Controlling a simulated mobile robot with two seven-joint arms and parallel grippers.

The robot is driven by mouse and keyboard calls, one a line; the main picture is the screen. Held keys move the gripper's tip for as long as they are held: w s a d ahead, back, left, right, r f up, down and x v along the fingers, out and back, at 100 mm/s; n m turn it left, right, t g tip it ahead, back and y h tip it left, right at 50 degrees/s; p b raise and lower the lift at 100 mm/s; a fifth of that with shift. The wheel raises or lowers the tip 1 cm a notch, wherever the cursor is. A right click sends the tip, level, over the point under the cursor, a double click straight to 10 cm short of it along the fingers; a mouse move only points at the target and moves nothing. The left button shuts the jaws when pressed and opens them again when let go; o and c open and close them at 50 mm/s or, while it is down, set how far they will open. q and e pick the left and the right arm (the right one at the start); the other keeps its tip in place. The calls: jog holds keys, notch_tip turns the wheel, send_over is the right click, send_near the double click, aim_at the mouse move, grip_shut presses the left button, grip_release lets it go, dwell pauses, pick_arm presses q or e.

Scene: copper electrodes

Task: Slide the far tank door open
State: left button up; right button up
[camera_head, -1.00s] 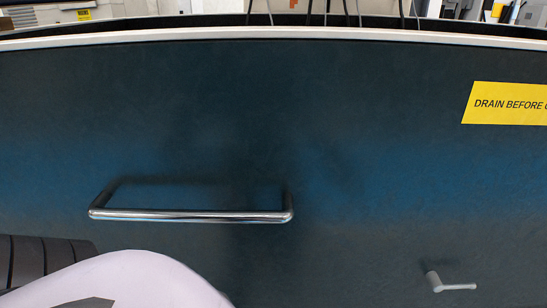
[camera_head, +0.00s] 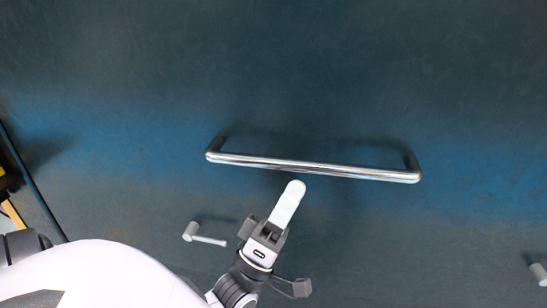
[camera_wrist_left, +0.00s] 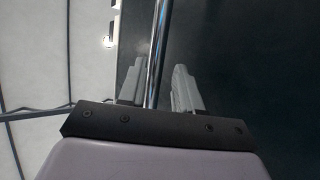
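The tank door (camera_head: 120,90) is a dark blue-teal panel that fills most of the head view. A long chrome bar handle (camera_head: 330,171) stands across it, slightly tilted down to the right. My left gripper (camera_head: 294,189) is just below the bar's middle, seen edge-on, its tip close to the bar. In the left wrist view the chrome bar (camera_wrist_left: 159,40) runs between the two grey fingers of my left gripper (camera_wrist_left: 158,72), which are spread on either side of it. Contact with the bar cannot be told. My right gripper is in neither view.
A small grey lever (camera_head: 207,236) sticks out of the panel left of my left gripper. A second grey fitting (camera_head: 538,271) shows at the lower right edge. A dark post (camera_head: 35,190) stands at the left edge. The panel above the bar is clear.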

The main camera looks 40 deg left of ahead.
aim_at(310, 158)
pick_arm(q)
jog(key=p+x, duration=0.1)
jog(key=x, duration=0.2)
jog(key=p+x, duration=0.1)
jog(key=x, duration=0.3)
jog(key=shift+s+a+r, duration=0.15)
jog(key=shift+r, duration=0.2)
grip_shut()
jog(key=shift+f, duration=0.15)
